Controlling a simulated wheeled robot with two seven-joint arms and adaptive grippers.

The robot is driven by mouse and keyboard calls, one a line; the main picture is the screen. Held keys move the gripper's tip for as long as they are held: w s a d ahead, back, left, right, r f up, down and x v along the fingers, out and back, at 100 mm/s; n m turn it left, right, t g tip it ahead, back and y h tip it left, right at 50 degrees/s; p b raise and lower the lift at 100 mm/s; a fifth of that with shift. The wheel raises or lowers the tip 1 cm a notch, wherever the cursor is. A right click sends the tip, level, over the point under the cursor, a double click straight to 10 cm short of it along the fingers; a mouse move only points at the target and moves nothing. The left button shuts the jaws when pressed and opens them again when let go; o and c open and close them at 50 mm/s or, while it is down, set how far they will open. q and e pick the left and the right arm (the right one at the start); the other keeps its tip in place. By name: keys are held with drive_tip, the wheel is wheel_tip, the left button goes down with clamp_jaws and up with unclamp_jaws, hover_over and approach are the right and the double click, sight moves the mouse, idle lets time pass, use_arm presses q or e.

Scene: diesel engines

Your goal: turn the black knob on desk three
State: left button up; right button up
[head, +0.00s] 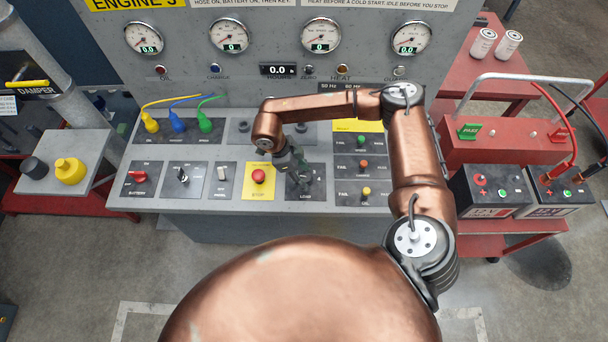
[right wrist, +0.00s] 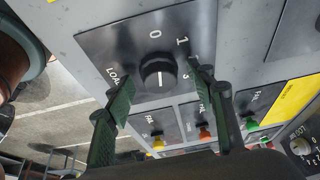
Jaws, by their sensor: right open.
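The black knob (right wrist: 158,73) sits on a dark plate with the marks 0, 1 and LOAD, in the right wrist view. A white line on it runs roughly up and down the picture, toward the 0. My right gripper (right wrist: 161,84) is open, with one green-padded finger on each side of the knob. I cannot tell whether the fingers touch it. In the head view my right gripper (head: 292,163) is over the LOAD plate (head: 318,190) on the engine 3 desk and hides most of the knob. My left gripper is not in view.
A red stop button (head: 259,176) on a yellow plate is just left of the gripper. Three coloured plugs (head: 178,126) stand at the back left. Batteries (head: 490,190) stand on a red cart at the right.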

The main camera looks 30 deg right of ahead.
drive_tip(key=shift+r, duration=0.1)
drive_tip(key=v, duration=1.2)
drive_tip(key=shift+w, duration=0.1)
